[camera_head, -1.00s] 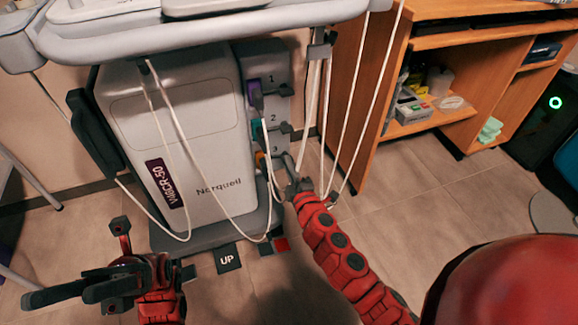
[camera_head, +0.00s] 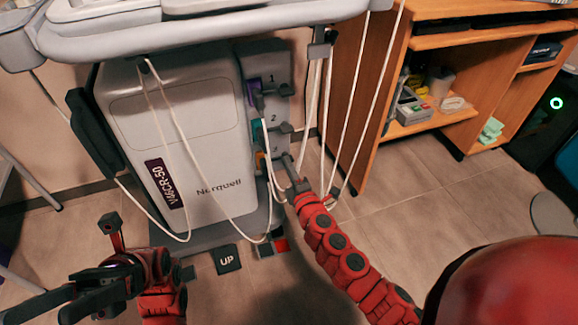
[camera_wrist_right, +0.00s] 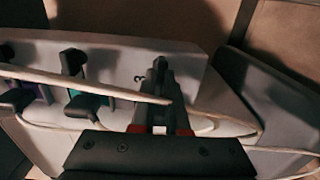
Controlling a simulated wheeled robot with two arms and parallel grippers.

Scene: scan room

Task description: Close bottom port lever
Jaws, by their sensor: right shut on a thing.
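The grey machine's side panel (camera_head: 272,60) carries ports numbered 1 and 2, and the bottom port (camera_head: 261,160), with an orange patch, below them. My right gripper (camera_head: 289,168) is at the bottom port. In the right wrist view its dark fingers (camera_wrist_right: 159,92) are closed beside the mark 3, shut on the bottom port lever, which the fingers mostly hide. A white cable (camera_wrist_right: 90,84) crosses in front of them. My left gripper (camera_head: 45,302) is open and empty at the lower left, away from the panel.
The top port's purple patch (camera_head: 254,88) and the middle port's teal patch (camera_head: 257,131) have dark levers beside them. Loose white cables (camera_head: 325,130) hang close to my right gripper. A wooden desk (camera_head: 365,90) stands to the right.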

